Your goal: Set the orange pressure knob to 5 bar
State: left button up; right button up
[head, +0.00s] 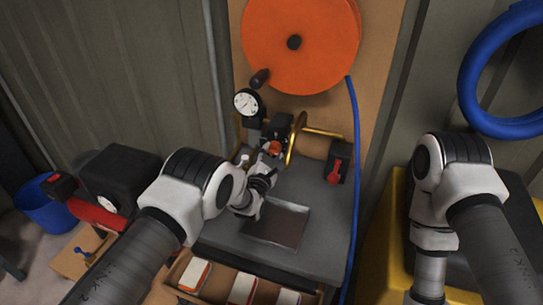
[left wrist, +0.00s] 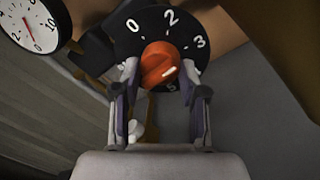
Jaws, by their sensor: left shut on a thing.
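The orange pressure knob (left wrist: 158,62) sits at the centre of a black dial plate (left wrist: 150,22) marked 0, 2, 3 and, partly covered, 5. A short white line shows on the knob's lower right part; the number it points to cannot be told. My left gripper (left wrist: 160,78) is shut on the knob, one finger on each side. In the head view the knob (head: 275,147) is small, at the tip of my left gripper (head: 268,154). A round white gauge (head: 246,102) stands just left of it; in the left wrist view the gauge (left wrist: 36,22) shows a red needle. My right gripper is out of view.
An orange hose reel (head: 300,30) hangs above, with a blue hose (head: 355,150) running down on the right. A brass-coloured ring (head: 293,140) and a red-switched box (head: 337,165) are close right of the knob. A grey bench top (head: 320,235) lies below.

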pick_arm(q)
jog(key=o, duration=1.1)
jog(key=shift+f, duration=0.1)
jog(key=shift+o, duration=0.2)
jog(key=v, duration=1.2)
